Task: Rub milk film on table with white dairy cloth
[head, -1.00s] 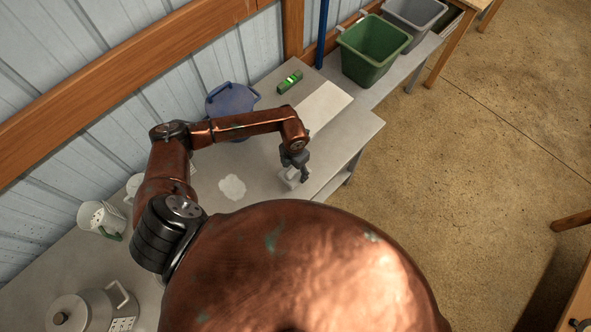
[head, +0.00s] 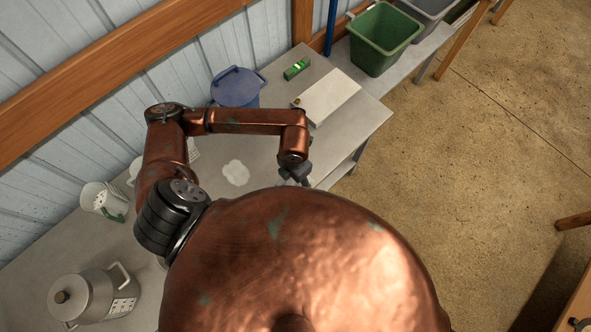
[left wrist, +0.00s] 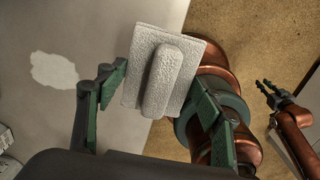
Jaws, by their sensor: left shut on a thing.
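The milk film (head: 235,172) is a pale, lobed patch on the grey table (head: 215,205); it also shows at left in the left wrist view (left wrist: 53,71). My left gripper (head: 297,178) is near the table's front edge, right of the film. In the left wrist view it (left wrist: 158,85) is shut on the white dairy cloth (left wrist: 185,60), a textured pad with a raised ridge between the fingers. The cloth is apart from the film and hidden in the head view. My right gripper (left wrist: 270,90) shows open and empty, over the floor.
A white-green cup (head: 103,200) and a grey lidded pot (head: 85,297) are at left. A green bin (head: 385,38) stands beyond. Table around the film is clear.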

